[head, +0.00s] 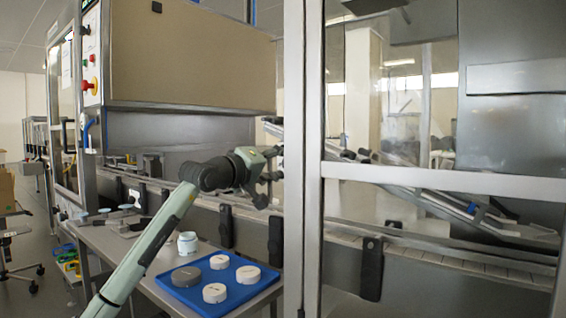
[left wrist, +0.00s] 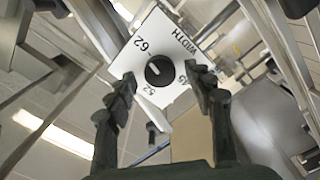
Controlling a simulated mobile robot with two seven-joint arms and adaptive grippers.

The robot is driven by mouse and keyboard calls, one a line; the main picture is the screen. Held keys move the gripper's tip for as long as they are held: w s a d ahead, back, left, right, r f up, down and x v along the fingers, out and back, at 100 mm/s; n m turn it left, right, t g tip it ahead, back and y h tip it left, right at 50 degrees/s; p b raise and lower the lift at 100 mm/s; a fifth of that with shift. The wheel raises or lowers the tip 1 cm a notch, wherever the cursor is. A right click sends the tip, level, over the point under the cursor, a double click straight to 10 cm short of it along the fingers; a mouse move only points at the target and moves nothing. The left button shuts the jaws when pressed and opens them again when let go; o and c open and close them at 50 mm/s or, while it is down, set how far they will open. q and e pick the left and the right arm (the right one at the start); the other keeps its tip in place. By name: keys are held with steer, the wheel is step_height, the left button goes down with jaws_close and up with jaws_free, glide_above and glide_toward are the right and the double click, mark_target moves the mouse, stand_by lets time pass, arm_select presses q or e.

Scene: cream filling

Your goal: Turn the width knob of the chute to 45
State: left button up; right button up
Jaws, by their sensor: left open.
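The width knob (left wrist: 159,70) is a round black dial on a white plate (left wrist: 146,58) marked WIDTH, seen tilted in the left wrist view. Labels 62 and 52 are readable beside it; another near the right finger is partly hidden. A short pale mark shows on the knob, but its exact setting is too small to tell. My left gripper (left wrist: 161,76) is open, its fingers on either side of the knob in the picture; contact cannot be told. In the head view, my left gripper (head: 268,178) is by the conveyor; the knob cannot be made out there. My right gripper is not in view.
A blue tray (head: 240,293) with several round pieces lies on the table below my left arm, beside a white jar (head: 187,244). A metal door post (head: 303,150) stands close right of my left gripper. The conveyor (head: 420,262) runs behind.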

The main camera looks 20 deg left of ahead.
arm_select(q)
steer(key=shift+w, duration=0.1)
steer(key=c, duration=1.2)
